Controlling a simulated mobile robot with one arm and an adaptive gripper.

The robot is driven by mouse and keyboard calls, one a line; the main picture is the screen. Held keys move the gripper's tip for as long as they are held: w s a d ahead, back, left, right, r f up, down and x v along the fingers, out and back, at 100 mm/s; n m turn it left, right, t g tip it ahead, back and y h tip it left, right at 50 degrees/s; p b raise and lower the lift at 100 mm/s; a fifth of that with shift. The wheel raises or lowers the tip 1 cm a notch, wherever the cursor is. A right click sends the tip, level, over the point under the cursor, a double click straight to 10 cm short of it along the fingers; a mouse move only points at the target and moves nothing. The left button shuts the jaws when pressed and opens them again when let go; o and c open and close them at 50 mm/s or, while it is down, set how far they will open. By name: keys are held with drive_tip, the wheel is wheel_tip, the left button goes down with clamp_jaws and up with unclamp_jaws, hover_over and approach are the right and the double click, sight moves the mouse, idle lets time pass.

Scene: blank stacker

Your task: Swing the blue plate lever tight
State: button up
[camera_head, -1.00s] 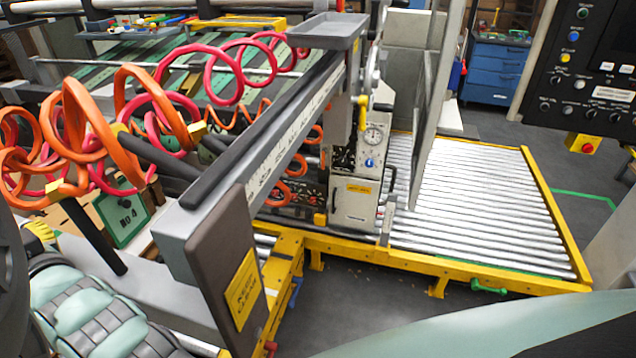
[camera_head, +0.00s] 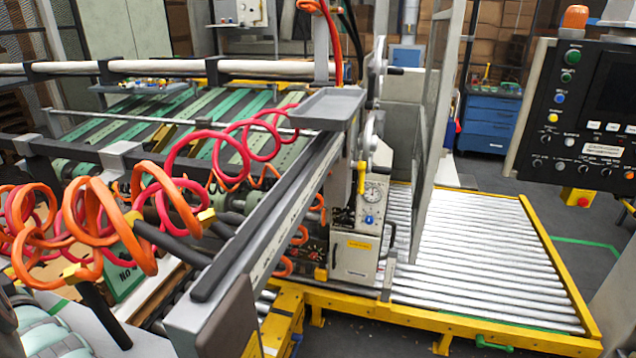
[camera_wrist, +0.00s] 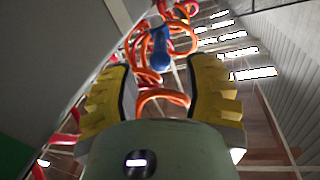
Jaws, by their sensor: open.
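My gripper (camera_wrist: 161,68) shows in the wrist view with its two yellow ribbed fingers spread wide and nothing between the pads. A blue handle (camera_wrist: 160,46), which looks like the blue plate lever, appears beyond the fingertips, near the middle of the gap. It looks apart from both fingers. Its mount is hidden among orange hoses. In the head view the fingers are not visible, and I cannot clearly pick out this blue handle there.
Coiled orange and red hoses (camera_head: 100,228) hang around the long grey beam (camera_head: 262,225). A grey tray (camera_head: 328,108) tops the machine. A roller conveyor (camera_head: 480,260) with yellow rails lies right. A control panel (camera_head: 590,110) stands far right.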

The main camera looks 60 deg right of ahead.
drive_tip(key=shift+w+a+p, duration=0.2)
drive_tip(key=shift+w+p, duration=0.05)
drive_tip(key=shift+w, duration=0.65)
drive_tip(key=shift+w+a+p, duration=0.15)
drive_tip(key=shift+w+p, duration=0.05)
drive_tip(key=shift+w, duration=0.7)
clamp_jaws()
